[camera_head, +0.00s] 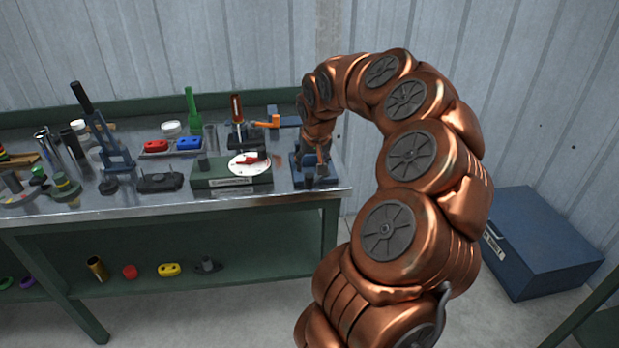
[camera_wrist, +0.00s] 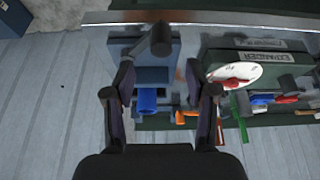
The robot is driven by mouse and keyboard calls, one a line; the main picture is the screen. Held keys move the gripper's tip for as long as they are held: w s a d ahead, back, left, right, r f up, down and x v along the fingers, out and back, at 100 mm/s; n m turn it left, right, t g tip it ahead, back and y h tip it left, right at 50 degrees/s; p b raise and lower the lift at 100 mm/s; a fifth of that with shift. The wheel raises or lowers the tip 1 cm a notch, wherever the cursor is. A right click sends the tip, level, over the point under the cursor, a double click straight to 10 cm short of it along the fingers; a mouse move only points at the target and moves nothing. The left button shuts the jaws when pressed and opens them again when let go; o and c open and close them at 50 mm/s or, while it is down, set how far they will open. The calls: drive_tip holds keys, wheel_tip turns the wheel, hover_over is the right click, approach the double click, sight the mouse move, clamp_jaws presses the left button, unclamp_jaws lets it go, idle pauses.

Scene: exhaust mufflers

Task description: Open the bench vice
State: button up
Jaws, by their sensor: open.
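The bench vice (camera_head: 299,177) is blue and sits at the right end of the bench, partly hidden by my arm and gripper. In the wrist view the blue vice (camera_wrist: 173,56) lies between and beyond my fingers, with a dark round-ended handle bar (camera_wrist: 161,40) on its bench-edge side. A bright blue cylinder (camera_wrist: 147,100) shows nearer my palm. My gripper (camera_wrist: 160,76) is open, its two fingers apart on either side of the vice. I see nothing held between them. In the head view my gripper (camera_head: 320,160) is just above the vice; contact cannot be told.
A green box labelled EXPANDER (camera_head: 213,176) with a white dial (camera_head: 249,164) stands left of the vice. An orange-handled tool (camera_head: 266,124) lies behind. The bench's front edge (camera_head: 180,204) is close to the vice. A blue chest (camera_head: 545,245) stands on the floor at right.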

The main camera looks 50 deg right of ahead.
sight(309, 176)
drive_tip(key=shift+p+x, duration=0.75)
drive_tip(key=shift+x, duration=2.7)
drive_tip(key=shift+a, duration=0.1)
drive_tip(key=shift+c, duration=0.3)
clamp_jaws()
